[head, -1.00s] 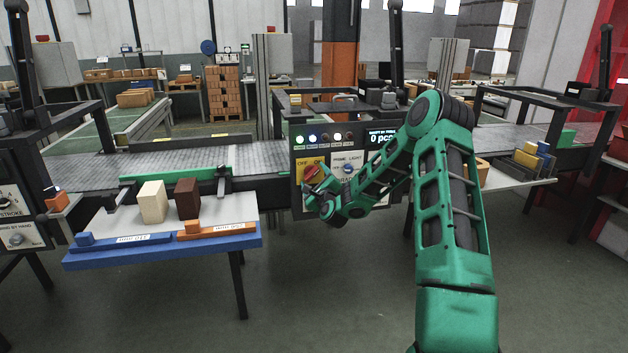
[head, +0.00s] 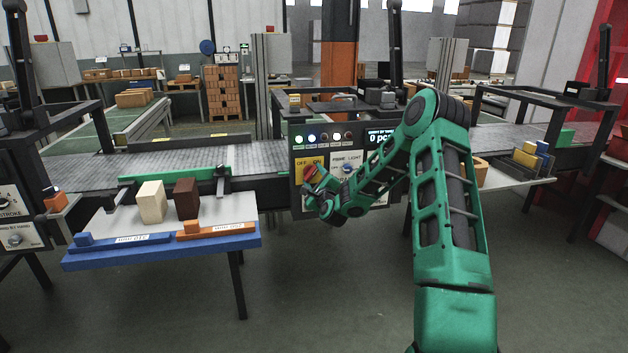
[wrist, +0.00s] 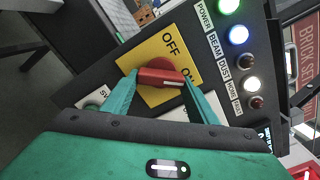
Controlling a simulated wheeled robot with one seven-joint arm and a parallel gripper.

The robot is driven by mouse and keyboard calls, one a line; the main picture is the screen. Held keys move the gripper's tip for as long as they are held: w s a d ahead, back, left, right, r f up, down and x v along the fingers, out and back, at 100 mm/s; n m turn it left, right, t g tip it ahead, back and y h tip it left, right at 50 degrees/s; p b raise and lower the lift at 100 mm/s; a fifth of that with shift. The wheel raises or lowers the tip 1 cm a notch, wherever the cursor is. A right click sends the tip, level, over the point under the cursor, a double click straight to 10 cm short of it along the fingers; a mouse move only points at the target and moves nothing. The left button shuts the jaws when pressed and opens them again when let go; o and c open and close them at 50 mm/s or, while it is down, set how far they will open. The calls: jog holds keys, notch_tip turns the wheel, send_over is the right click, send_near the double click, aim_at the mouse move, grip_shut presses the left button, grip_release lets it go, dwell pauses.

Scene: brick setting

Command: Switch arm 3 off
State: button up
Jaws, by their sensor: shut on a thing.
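A red rotary switch (wrist: 160,74) sits on a yellow plate (wrist: 150,52) marked OFF and ON. Its white line lies on the side of the ON label, which is partly hidden. In the wrist view my gripper (wrist: 160,85) has its green fingers on both ends of the red handle, shut on it. In the head view my gripper (head: 313,183) is at the control panel (head: 345,150), and the switch is mostly hidden behind it. I see no arm number on the panel.
Lamps beside the switch show green (wrist: 229,7), blue (wrist: 238,35) and white (wrist: 251,83) lit. A conveyor (head: 80,172) runs behind. A blue-edged table (head: 160,252) at left bears a cream block (head: 152,202) and a brown block (head: 187,198). The floor in front is clear.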

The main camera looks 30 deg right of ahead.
jog(key=n, duration=0.4)
jog(key=shift+a+r, duration=0.1)
jog(key=shift+a, duration=0.15)
jog(key=n, duration=0.4)
jog(key=shift+a, duration=0.1)
jog(key=n, duration=0.4)
jog(key=shift+r, duration=0.1)
jog(key=n, duration=0.4)
jog(key=shift+n, duration=0.3)
jog(key=o, duration=1)
jog(key=shift+o, duration=0.2)
jog(key=shift+r, duration=0.1)
